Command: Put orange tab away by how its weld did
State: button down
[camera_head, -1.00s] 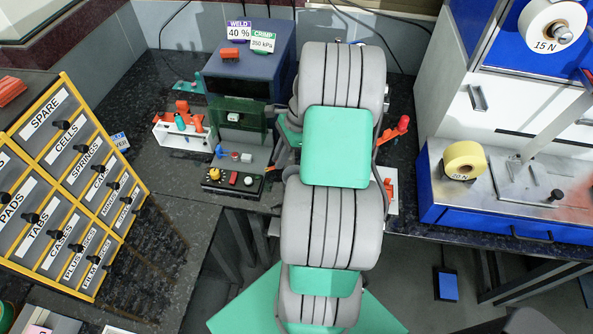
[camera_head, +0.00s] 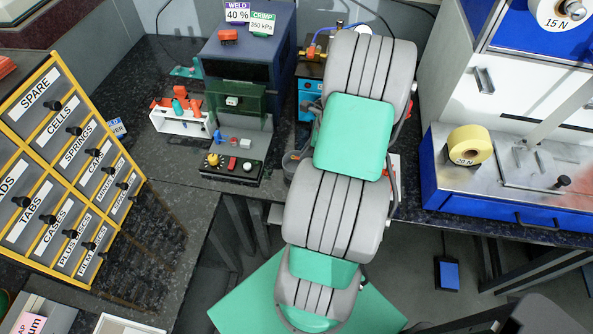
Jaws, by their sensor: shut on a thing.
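I cannot make out the orange tab in this view. My gripper is hidden behind the thick grey and green links of my own arm, which fill the middle of the picture. The dark blue machine (camera_head: 247,52) at the back carries a "WELD 40 %" card (camera_head: 237,12) and a "CRIMP 250 kPa" card (camera_head: 262,23). A small orange-red item (camera_head: 228,35) lies on its top; I cannot tell what it is.
A labelled drawer cabinet (camera_head: 58,170) stands at left. A white rack (camera_head: 181,121) holds orange and teal tools. A control box (camera_head: 231,168) has coloured buttons. Dark counter (camera_head: 150,160) is bare beside the cabinet.

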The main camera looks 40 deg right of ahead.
jog(key=shift+r, duration=0.1)
jog(key=c, duration=1.3)
grip_release()
jog(key=shift+c, duration=0.2)
jog(key=v, duration=0.7)
jog(key=shift+r+b, duration=0.35)
jog(key=shift+b, duration=0.05)
jog(key=shift+s, duration=0.15)
